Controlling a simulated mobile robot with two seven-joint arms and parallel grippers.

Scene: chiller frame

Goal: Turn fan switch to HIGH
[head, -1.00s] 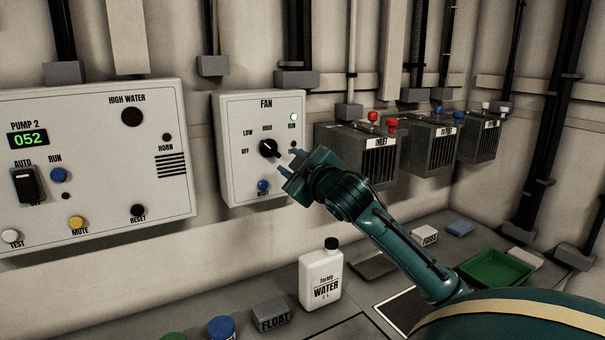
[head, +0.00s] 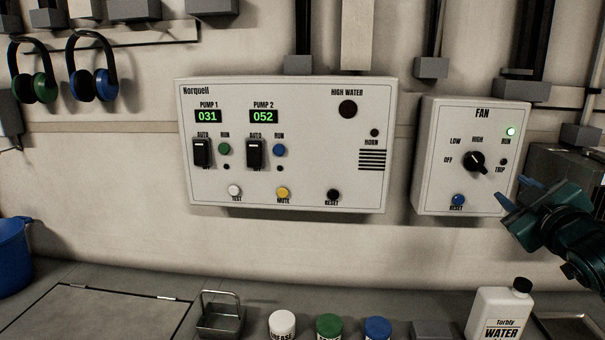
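The fan box (head: 440,190) is a pale wall panel at the right of the head view. Its black fan switch (head: 474,161) is a rotary knob with OFF at its left, LOW at upper left and HIGH above. The knob's grip lies slanted from upper left to lower right; I cannot tell for sure which end is the pointer. My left gripper is not in view.
The pump panel (head: 290,205) with switches and buttons hangs left of the fan box. A blue reset button (head: 458,200) sits below the knob. A white water bottle (head: 497,312) and several lidded jars stand on the bench below.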

